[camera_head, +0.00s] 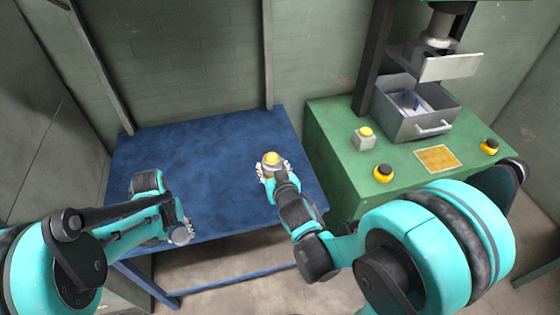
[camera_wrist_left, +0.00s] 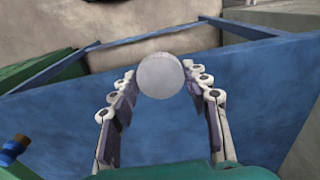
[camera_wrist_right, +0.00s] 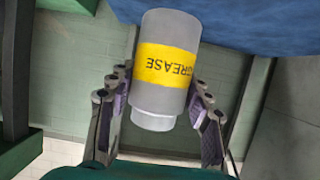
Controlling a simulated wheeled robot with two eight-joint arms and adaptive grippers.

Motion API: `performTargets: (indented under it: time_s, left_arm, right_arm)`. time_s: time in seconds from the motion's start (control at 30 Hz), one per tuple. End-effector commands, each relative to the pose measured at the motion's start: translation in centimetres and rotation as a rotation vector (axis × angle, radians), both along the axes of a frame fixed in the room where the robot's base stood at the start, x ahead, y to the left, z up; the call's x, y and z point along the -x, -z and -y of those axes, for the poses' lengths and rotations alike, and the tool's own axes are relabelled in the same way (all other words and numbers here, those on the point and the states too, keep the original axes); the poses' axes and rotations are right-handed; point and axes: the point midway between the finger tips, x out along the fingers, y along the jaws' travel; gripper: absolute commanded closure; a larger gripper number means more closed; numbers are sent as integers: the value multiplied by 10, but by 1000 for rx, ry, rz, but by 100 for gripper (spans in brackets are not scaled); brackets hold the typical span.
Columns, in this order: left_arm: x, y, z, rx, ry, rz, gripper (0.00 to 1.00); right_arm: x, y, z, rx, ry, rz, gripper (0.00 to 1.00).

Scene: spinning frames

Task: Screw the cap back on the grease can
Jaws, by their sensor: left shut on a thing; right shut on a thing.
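The grease can (camera_wrist_right: 168,66) is a grey cylinder with a yellow GREASE label, upside down in the right wrist view. Its narrower end points toward my right gripper (camera_wrist_right: 157,100), whose fingers are shut on the can. In the head view the can (camera_head: 271,158) shows yellow and grey at the right part of the blue table. I cannot tell if it touches the table. The cap (camera_wrist_left: 160,75) is a plain light grey disc held between the fingers of my left gripper (camera_wrist_left: 160,88). In the head view the cap (camera_head: 180,235) is near the table's front edge, apart from the can.
The blue table (camera_head: 215,135) is clear between the grippers.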

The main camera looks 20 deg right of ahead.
Motion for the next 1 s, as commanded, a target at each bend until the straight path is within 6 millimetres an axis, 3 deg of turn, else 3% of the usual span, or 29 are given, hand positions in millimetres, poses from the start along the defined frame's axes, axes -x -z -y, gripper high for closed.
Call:
performTargets:
  time_s: [0.67,1.0]
  left_arm:
    - [0,0,0,0,0,0,62]
    - [0,0,0,0,0,0,62]
  right_arm:
    - [-9,30,-52,-4,-362,6,100]
    - [-16,58,-102,-4,-695,5,100]
